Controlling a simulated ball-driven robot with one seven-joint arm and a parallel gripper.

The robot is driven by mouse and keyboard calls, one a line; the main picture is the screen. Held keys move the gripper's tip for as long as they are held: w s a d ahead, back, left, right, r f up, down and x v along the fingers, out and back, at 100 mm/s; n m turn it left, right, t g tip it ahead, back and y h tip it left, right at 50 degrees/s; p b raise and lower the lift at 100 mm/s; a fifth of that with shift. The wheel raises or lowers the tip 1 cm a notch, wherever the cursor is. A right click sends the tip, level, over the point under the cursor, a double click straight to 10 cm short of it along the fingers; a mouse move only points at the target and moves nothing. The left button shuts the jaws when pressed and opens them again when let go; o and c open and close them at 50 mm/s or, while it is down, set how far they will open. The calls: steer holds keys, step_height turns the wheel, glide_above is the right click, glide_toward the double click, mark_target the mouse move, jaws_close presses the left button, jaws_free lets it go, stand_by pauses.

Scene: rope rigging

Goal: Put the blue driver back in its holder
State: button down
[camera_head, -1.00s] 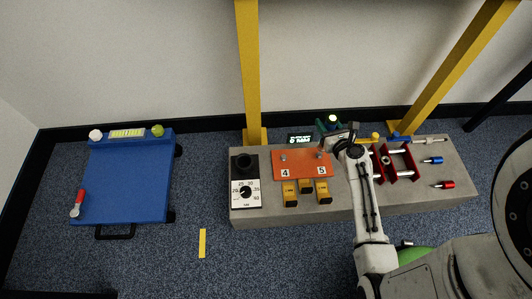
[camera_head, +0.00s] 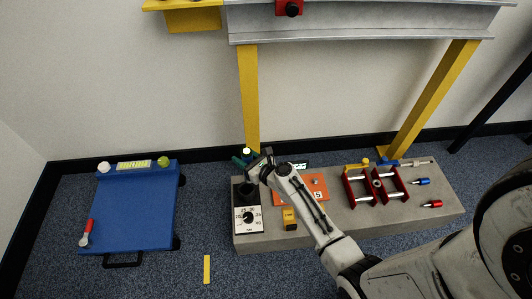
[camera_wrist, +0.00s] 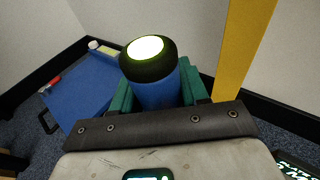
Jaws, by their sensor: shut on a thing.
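The blue driver (camera_wrist: 155,92) stands upright in the wrist view, with a black cap and a glowing top. My gripper (camera_wrist: 158,90) is shut on it, with green fingers on both sides. In the head view the driver's lit top (camera_head: 247,152) shows beyond my wrist, above the bench's left end; most of its body is hidden.
The grey bench (camera_head: 350,219) also bears an orange plate (camera_head: 290,199), a yellow block (camera_head: 289,218), red clamp frames (camera_head: 362,190) and small blue and red cylinders. A yellow post (camera_head: 249,100) rises close behind my gripper. A blue cart (camera_head: 135,205) stands left on the floor.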

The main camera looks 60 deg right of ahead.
steer(key=shift+w+a+f+b, duration=0.2)
steer(key=shift+a+f+b, duration=0.05)
steer(key=shift+f+b, duration=0.55)
steer(key=shift+w+a+f+b, duration=0.2)
steer(key=shift+a+f+b, duration=0.1)
steer(key=shift+f+b, duration=0.5)
steer(key=shift+w+a+f+b, duration=0.25)
steer(key=shift+f+b, duration=0.4)
steer(key=shift+b, duration=0.2)
step_height(320, 180, down, 6)
steer(key=b, duration=0.5)
stand_by(1.1)
steer(key=shift+c, duration=2.4)
jaws_free()
steer(key=shift+s, duration=0.1)
steer(key=shift+f, duration=0.1)
steer(key=p+v, duration=0.2)
steer(key=v, duration=0.8)
steer(key=shift+s+p, duration=0.35)
steer(key=shift+s, duration=0.05)
